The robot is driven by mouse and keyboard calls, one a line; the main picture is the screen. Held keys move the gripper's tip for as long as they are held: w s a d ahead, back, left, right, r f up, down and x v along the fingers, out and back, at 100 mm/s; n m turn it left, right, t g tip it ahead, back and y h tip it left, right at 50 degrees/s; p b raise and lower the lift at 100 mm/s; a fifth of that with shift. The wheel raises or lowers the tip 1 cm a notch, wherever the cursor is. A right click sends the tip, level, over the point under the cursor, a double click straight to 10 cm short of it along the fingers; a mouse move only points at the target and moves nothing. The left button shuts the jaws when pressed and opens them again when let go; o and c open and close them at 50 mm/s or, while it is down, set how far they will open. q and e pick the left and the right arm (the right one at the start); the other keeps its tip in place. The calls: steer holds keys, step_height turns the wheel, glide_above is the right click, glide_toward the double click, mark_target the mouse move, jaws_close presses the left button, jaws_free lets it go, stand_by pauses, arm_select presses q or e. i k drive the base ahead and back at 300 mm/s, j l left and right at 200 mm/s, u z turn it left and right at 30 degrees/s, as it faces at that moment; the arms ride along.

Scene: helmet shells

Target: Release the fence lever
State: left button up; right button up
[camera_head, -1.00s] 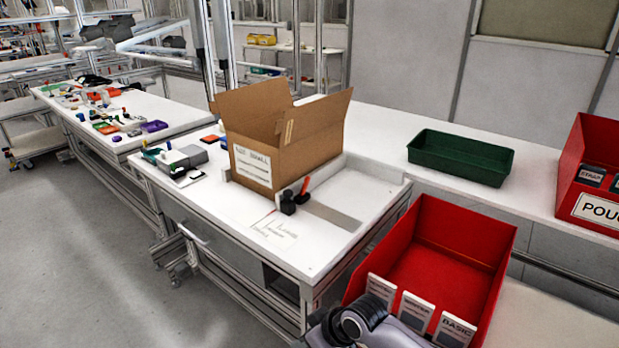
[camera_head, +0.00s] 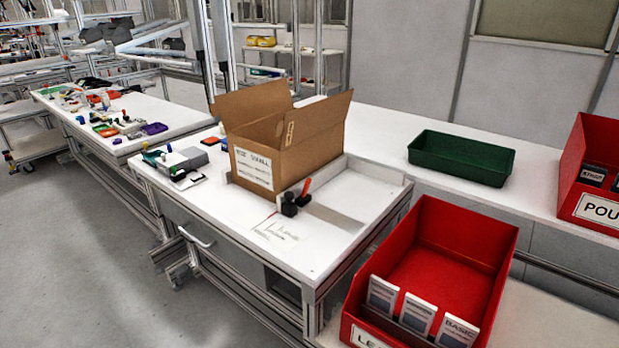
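The lever (camera_head: 304,190), with a red handle and a black base, stands at the front corner of the open cardboard box on the white workbench. A black knob-like block (camera_head: 289,204) is close beside it. A flat grey metal strip (camera_head: 335,216), perhaps part of the fence, runs from the lever to the right across the bench top. The red handle is tilted up and to the right. Neither of my grippers shows in the head view.
The cardboard box (camera_head: 252,168) stands open behind the lever. A red bin (camera_head: 440,240) with cards at its front is at the lower right. A green tray (camera_head: 461,157) and another red bin (camera_head: 596,150) stand on the back counter. Bench top in front of the lever is mostly clear.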

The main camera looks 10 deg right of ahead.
mark_target(308, 182)
steer(key=i+j+z, duration=0.1)
steer(key=i+j, duration=0.6)
steer(key=i, duration=0.15)
